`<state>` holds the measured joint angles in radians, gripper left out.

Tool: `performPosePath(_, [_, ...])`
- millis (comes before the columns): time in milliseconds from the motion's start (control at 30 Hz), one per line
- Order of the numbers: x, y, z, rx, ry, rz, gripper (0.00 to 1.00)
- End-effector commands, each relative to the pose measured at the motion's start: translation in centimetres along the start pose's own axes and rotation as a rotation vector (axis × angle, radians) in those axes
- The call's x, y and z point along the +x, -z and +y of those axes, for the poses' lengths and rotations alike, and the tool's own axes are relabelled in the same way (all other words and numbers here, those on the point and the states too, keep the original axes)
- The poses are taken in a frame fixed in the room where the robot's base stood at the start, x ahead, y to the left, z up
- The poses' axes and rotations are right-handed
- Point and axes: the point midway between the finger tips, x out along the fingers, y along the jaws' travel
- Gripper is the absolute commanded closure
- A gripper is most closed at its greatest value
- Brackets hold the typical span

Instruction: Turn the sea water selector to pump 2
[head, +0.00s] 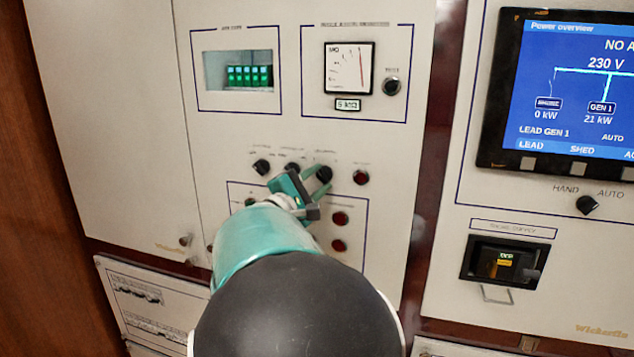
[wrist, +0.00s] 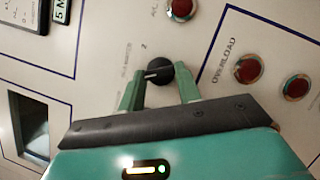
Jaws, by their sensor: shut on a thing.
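The selector, a small black rotary knob (wrist: 163,76) with a pale pointer line, sits between my fingertips in the wrist view. A "2" is printed on the panel beyond it; the rest of its label is too blurred to read. My gripper (wrist: 158,84) is shut on this knob, one green finger on each side. In the head view my gripper (head: 308,182) is at the right end of a row of black knobs, on the knob (head: 323,172) there. My fingers partly cover it.
Two more black knobs (head: 262,167) (head: 291,167) are close on the left, and a red lamp (head: 361,177) on the right. Red overload buttons (wrist: 248,69) (wrist: 296,87) are below.

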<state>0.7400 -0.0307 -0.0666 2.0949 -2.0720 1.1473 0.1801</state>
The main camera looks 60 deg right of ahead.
Motion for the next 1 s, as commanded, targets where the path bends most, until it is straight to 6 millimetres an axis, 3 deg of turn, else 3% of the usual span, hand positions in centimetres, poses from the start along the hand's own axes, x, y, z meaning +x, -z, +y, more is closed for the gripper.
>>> performPosePath(1000, [0.13,-0.35,0.84,0.888,0.367,0.002,0.89])
